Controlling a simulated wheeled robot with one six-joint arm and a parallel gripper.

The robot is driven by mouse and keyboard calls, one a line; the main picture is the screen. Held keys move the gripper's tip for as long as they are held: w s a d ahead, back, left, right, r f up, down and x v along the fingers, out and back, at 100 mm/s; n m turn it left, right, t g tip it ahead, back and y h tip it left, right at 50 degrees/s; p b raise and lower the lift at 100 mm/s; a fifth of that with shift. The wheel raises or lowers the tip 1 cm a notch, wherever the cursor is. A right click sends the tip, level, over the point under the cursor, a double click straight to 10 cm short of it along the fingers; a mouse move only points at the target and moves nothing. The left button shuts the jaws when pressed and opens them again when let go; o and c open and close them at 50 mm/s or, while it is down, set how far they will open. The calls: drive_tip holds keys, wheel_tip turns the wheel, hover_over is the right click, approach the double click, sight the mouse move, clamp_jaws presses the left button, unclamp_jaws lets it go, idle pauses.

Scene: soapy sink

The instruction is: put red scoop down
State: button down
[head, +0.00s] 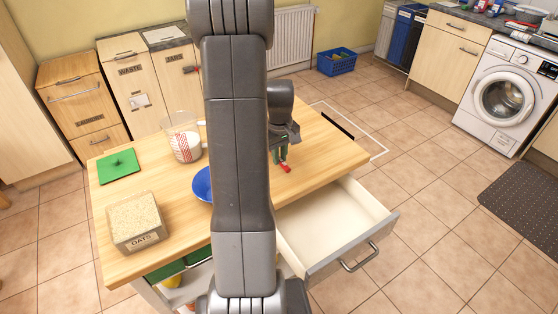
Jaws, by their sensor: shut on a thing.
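The red scoop (285,168) shows as a small red piece at the lower end of my gripper (281,158). My gripper is shut on it, over the right part of the wooden worktop (325,150). The scoop is small in the head view, and I cannot tell whether it touches the worktop. My own arm hides the middle of the worktop.
A clear jug (183,138) with white contents, a green lid (119,166), an oats container (136,221) and a partly hidden blue bowl (202,185) are on the left. An open, empty-looking drawer (393,219) juts out front right. The worktop's right part looks clear.

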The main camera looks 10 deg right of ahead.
drive_tip(key=shift+f, duration=1.35)
drive_tip(key=shift+f, duration=0.25)
drive_tip(key=c, duration=1.4)
unclamp_jaws()
drive_tip(key=shift+r, duration=0.1)
drive_tip(key=shift+r, duration=0.1)
wheel_tip(320, 180, up, 12)
